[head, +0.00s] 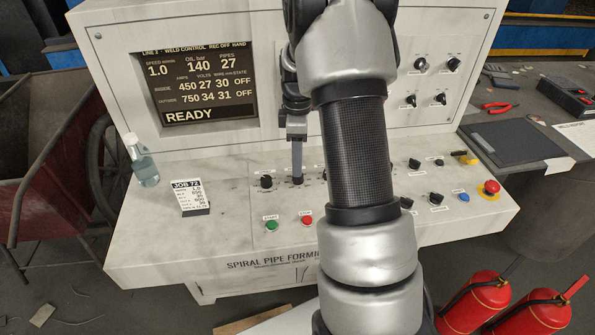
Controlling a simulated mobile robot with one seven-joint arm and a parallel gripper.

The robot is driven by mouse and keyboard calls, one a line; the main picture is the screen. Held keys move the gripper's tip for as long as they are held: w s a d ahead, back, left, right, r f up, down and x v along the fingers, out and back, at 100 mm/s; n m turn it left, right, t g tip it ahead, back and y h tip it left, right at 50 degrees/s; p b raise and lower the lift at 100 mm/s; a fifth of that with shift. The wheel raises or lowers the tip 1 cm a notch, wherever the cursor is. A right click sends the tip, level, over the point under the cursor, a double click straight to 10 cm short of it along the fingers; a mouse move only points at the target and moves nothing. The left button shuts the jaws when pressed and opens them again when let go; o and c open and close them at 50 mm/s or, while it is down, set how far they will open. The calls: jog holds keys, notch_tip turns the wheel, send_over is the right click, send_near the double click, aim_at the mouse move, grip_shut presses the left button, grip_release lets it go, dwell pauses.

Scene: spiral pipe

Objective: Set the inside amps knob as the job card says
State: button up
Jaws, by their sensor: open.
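The display (208,88) reads READY, with the inside row at 450 amps, 27 volts, wire 30, OFF. The job card (189,195) stands on the left of the desk, headed JOB 72; its smaller lines are too small to read surely. Black knobs sit in a row on the sloping desk, one at the left (266,181) and one just right of it (298,181). Their labels are too small to read. My gripper (298,175) points down with its tips at or just above the second knob; contact cannot be told. It is open. My arm hides the middle of the desk.
A green button (271,225) and a red button (307,220) sit in front of the knobs. A clear bottle (143,162) stands behind the job card. A red emergency stop (490,188) is at the right. More knobs (420,64) are on the upright panel.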

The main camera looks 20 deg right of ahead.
jog(key=shift+s+f, duration=0.1)
jog(key=shift+f, duration=2.05)
jog(key=shift+c, duration=0.4)
jog(key=c, duration=1)
jog(key=shift+o, duration=0.2)
